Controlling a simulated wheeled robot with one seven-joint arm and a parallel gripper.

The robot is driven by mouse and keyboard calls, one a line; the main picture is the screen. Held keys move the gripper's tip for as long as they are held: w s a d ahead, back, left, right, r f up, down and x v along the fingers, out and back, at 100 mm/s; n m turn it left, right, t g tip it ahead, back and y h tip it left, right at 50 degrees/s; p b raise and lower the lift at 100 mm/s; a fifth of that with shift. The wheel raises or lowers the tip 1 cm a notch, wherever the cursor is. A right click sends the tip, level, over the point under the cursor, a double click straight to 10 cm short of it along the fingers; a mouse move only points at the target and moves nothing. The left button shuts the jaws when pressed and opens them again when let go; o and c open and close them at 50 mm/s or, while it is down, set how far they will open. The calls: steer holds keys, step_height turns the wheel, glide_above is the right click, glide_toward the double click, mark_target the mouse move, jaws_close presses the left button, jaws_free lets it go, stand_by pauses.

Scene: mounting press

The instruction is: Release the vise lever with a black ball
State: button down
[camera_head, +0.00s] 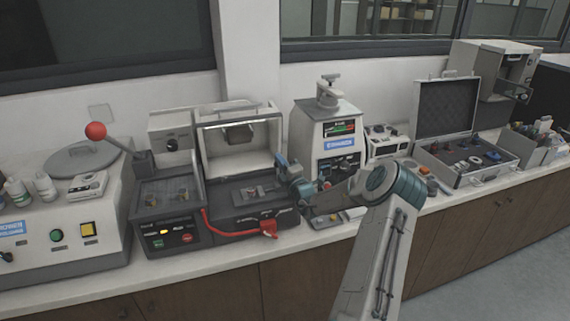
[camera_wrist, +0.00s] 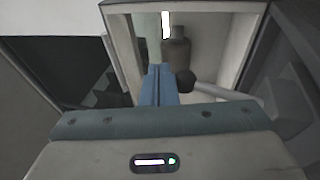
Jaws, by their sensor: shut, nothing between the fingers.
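The black ball (camera_wrist: 185,81) shows in the wrist view at the end of a pale grey lever (camera_wrist: 228,94) that runs off to the right. My gripper (camera_wrist: 160,72) has its two blue fingers pressed together just left of the ball, with nothing between them. I cannot tell whether the fingers touch the ball. In the head view my gripper (camera_head: 281,160) is at the right side of the open machine chamber (camera_head: 213,162). A small vise (camera_head: 250,193) sits on the chamber floor. The lever and ball cannot be made out in the head view.
The chamber's raised hood and side walls stand close around my gripper. A white press (camera_head: 327,140) stands close on the right. A lever with a red ball (camera_head: 96,131) stands at the left.

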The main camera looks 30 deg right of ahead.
steer(key=shift+w+d, duration=0.25)
steer(key=shift+w, duration=0.3)
steer(key=shift+w+f, duration=0.1)
steer(key=shift+w, duration=0.15)
stand_by(0.7)
steer(key=shift+s+d+r, duration=0.1)
steer(key=shift+r, duration=0.15)
steer(key=s+r, duration=0.9)
steer(key=shift+s+d+r, duration=0.15)
steer(key=shift+s+r, duration=0.1)
steer(key=shift+s, duration=0.05)
